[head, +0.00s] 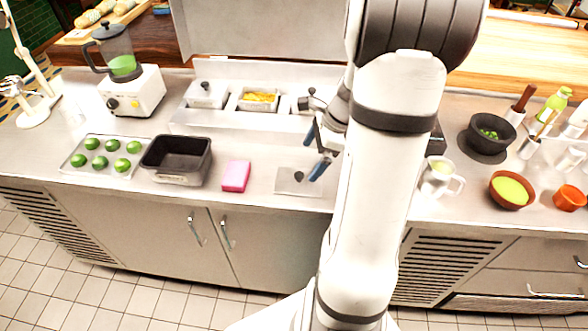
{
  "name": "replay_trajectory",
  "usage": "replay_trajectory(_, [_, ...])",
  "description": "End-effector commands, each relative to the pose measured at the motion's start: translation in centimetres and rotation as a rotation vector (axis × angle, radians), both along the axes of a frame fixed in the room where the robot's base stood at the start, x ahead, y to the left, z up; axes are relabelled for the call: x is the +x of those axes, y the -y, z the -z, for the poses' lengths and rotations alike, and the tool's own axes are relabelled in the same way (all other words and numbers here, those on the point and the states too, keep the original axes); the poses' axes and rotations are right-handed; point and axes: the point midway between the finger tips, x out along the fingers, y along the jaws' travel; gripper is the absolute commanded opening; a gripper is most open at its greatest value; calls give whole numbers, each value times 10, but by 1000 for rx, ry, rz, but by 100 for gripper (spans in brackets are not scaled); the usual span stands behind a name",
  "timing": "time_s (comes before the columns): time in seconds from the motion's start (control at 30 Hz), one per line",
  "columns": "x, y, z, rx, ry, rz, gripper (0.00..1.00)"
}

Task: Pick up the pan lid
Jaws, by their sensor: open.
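A flat rectangular steel pan lid (290,186) with a small dark knob lies on the counter near its front edge, right of a pink block. My gripper (315,151) is open, with its two blue-tipped fingers apart and nothing seen between them. In the picture it is just above and right of this lid, one fingertip overlapping the lid's right side. I cannot tell how high it is or whether it touches. A similar lid with a dark knob (207,92) covers a pan in the back rail. My arm hides part of the counter to the right.
Left of the lid are the pink block (236,176), an empty dark pan (178,160) and a tray of limes (80,170). An open pan of yellow food (258,98) sits in the rail behind. A white jug (437,178) and bowls (510,190) stand to the right.

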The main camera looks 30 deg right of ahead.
Motion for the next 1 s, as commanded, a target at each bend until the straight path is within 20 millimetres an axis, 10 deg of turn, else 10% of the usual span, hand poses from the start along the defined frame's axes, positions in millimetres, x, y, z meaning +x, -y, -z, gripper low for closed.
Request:
replay_trajectory(0.6, [9,-31,66,5,-3,11,100])
replay_trajectory(1.0, [10,-32,68,2,-2,12,89])
